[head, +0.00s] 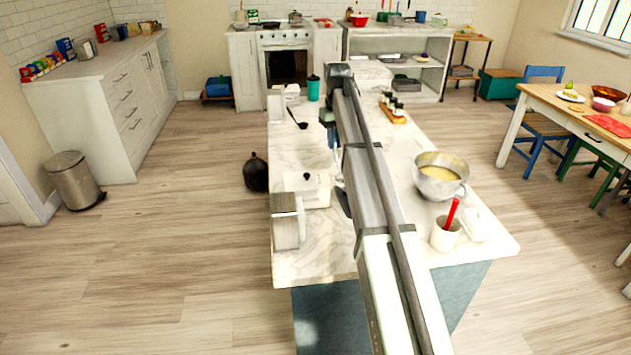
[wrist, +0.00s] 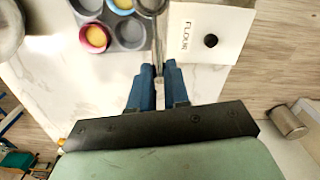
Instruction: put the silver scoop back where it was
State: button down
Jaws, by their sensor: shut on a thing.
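My gripper (wrist: 159,70) has its blue fingers shut on the thin metal handle of the silver scoop (wrist: 158,46). The handle runs toward the top of the wrist view, where a round metal bowl shows at the edge. The scoop is over the pale marble top, between a muffin tin (wrist: 126,38) and a white box marked FLOUR (wrist: 208,28). In the head view my gripper (head: 333,138) is partly hidden by my arm, beyond the flour box (head: 306,188). I cannot tell how high the scoop is above the marble.
A dark ladle (head: 298,118) and a teal cup (head: 313,88) are at the island's far end. A metal bowl of batter (head: 440,175) and a white crock (head: 445,234) with a red-handled tool stand to the right. Small jars (head: 393,106) stand behind them.

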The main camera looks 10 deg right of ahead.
jog(key=w+a+f+m, duration=0.1)
jog(key=w+a+m, duration=0.3)
jog(key=w, duration=1.1)
notch_tip(320, 180, down, 9)
jog(key=n, duration=0.1)
jog(key=shift+a, duration=0.3)
jog(key=shift+f, duration=0.2)
jog(key=c, duration=1.1)
grip_release()
notch_tip(320, 180, up, 12)
jog(key=shift+w+r, duration=0.15)
jog(key=shift+w, duration=0.05)
jog(key=shift+d, duration=0.1)
